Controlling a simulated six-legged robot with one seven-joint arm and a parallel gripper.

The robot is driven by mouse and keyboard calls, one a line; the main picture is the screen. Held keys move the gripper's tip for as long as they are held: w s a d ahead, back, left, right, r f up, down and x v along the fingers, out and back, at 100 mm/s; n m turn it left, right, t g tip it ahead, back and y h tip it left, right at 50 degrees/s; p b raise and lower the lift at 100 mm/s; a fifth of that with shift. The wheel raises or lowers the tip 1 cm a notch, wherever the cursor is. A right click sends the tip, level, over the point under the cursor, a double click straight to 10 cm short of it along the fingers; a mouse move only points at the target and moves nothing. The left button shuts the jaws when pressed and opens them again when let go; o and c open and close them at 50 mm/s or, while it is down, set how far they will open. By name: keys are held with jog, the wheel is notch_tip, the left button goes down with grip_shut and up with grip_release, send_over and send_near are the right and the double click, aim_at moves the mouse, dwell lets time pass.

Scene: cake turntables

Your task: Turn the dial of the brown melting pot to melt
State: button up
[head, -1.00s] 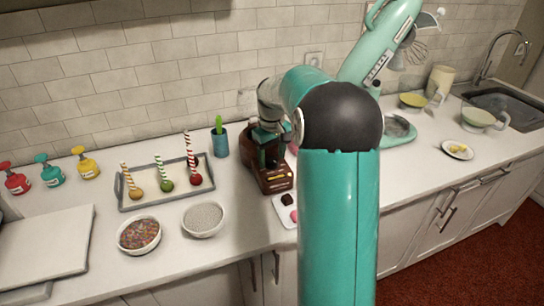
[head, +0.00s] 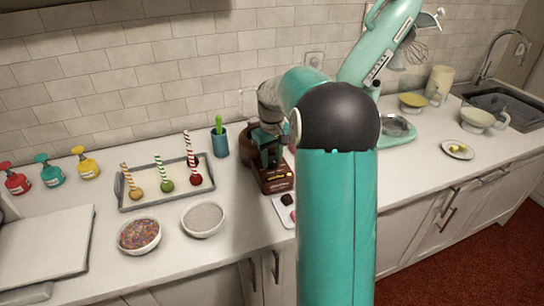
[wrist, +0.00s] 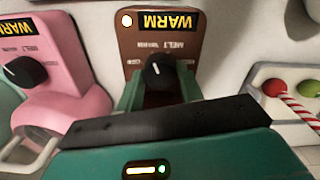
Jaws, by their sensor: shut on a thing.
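The brown melting pot (head: 275,181) stands on the counter, partly hidden behind my arm and gripper. In the wrist view its brown front panel (wrist: 185,48) carries a yellow-on-black WARM label (wrist: 168,21), a small lit lamp (wrist: 127,20) and printed MELT lettering. Its black dial (wrist: 158,70) has a white pointer mark toward the top of the picture, near the MELT print. My gripper (wrist: 158,90) has its two green fingers on either side of the dial and is shut on it. In the head view my gripper (head: 267,155) is at the pot's front.
A pink melting pot (wrist: 62,80) with its own dial stands close beside it. A tray of striped cake pops (head: 150,203) and a blue cup (head: 219,143) are to the left. A small white tray (head: 283,212) of sweets lies in front.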

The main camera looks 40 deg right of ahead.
aim_at(272, 160)
jog(key=m, duration=0.4)
jog(key=shift+m, duration=2.5)
jog(key=o, duration=1)
notch_tip(272, 160, up, 14)
jog(key=shift+f, duration=0.1)
